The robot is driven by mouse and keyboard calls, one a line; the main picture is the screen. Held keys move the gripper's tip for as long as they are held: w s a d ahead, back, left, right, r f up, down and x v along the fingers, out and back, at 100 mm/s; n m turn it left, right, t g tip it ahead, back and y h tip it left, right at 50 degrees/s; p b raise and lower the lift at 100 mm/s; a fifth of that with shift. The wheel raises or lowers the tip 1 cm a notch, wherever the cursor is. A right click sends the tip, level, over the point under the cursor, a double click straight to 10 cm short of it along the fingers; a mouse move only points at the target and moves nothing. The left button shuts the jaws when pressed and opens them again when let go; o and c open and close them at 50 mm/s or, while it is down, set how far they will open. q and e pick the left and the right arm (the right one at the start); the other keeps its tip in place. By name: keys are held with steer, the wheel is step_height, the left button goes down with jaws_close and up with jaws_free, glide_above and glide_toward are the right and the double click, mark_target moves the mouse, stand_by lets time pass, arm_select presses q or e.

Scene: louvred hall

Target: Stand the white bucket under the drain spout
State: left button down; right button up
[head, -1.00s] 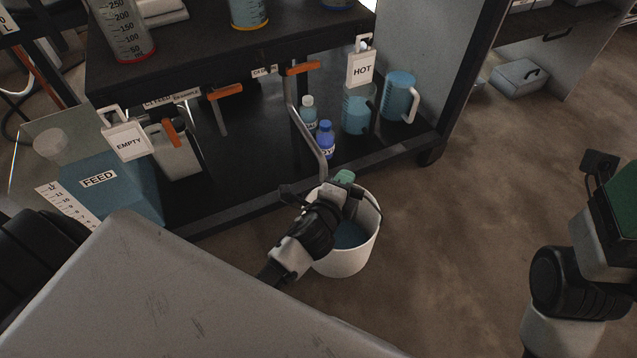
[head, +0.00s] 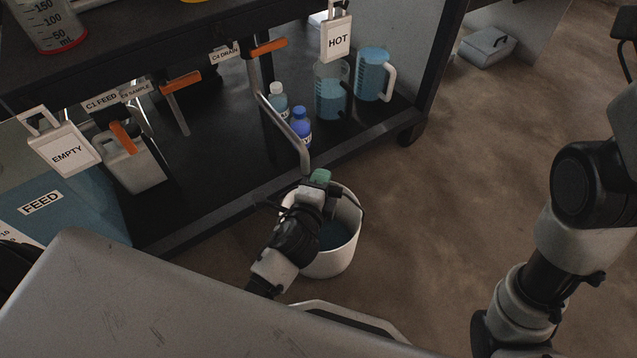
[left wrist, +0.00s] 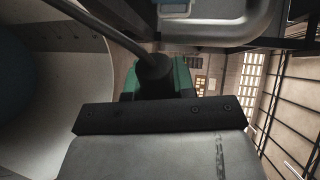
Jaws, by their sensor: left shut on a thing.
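The white bucket (head: 347,251) is upright in front of the bench, with dark blue showing inside. Its pale wall fills the left of the left wrist view (left wrist: 80,115). My left gripper (head: 319,186) is shut at the bucket's rear rim, seemingly on its handle; the fingers hide the exact hold. A green piece (head: 320,176) shows at the fingertips. The grey drain spout (head: 281,120) slopes down from the C4 DRAIN label (head: 226,54). Its lower end appears just behind the gripper and rim; the gap is hard to judge. My right gripper is out of view.
The bench's lower shelf (head: 215,203) has its front edge behind the bucket. A blue bottle (head: 301,128), a paler bottle (head: 278,101) and blue-filled jugs (head: 373,76) stand on it. A FEED tank (head: 45,215) is at left.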

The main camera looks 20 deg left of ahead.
arm_select(q)
steer(key=shift+f, duration=0.15)
steer(key=c, duration=0.9)
jaws_free()
steer(key=shift+c, duration=0.2)
